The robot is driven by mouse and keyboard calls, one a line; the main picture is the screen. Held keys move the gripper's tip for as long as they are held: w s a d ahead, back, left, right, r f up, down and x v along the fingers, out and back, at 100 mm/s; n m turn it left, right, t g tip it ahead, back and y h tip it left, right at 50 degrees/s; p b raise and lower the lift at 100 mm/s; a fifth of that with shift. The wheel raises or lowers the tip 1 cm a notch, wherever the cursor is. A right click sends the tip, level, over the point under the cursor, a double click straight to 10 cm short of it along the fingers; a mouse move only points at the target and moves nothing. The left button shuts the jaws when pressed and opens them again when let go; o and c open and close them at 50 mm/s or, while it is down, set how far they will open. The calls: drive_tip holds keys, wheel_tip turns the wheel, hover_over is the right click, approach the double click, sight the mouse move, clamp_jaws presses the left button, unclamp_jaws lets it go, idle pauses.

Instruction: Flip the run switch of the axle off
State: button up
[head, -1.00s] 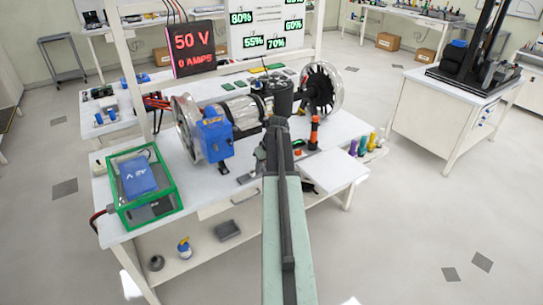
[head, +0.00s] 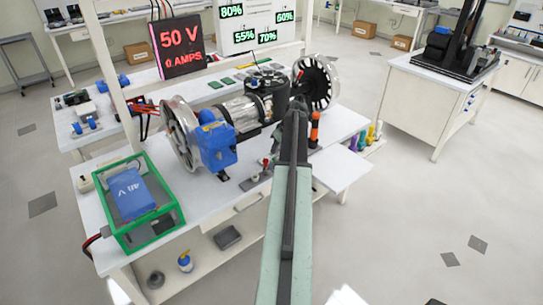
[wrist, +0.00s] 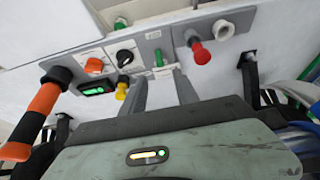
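The axle stands on the white bench in the head view, with a dark motor (head: 266,82), a silver shaft housing (head: 241,113) and a wheel at each end. In the wrist view a grey control panel (wrist: 216,51) holds a green switch (wrist: 158,58), a black rotary knob (wrist: 124,57), an orange button (wrist: 94,65) and a red knob (wrist: 199,52). Which of them is the run switch I cannot read; the labels are too small. My gripper (wrist: 160,88) is open and empty, its grey fingers apart in front of the green switch. Contact cannot be told. The arm hides part of the bench.
A green-framed box with a blue battery (head: 128,192) sits at the bench's left end. A display (head: 179,45) reads 50 V, 0 AMPS. An orange-and-black handle (wrist: 36,115) stands close left of my gripper. Open floor lies right of the bench.

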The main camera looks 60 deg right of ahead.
sight(274, 158)
drive_tip(key=b+x, duration=0.7)
drive_tip(key=x, duration=0.1)
drive_tip(key=shift+r, duration=0.15)
drive_tip(key=shift+s+a, duration=0.1)
clamp_jaws()
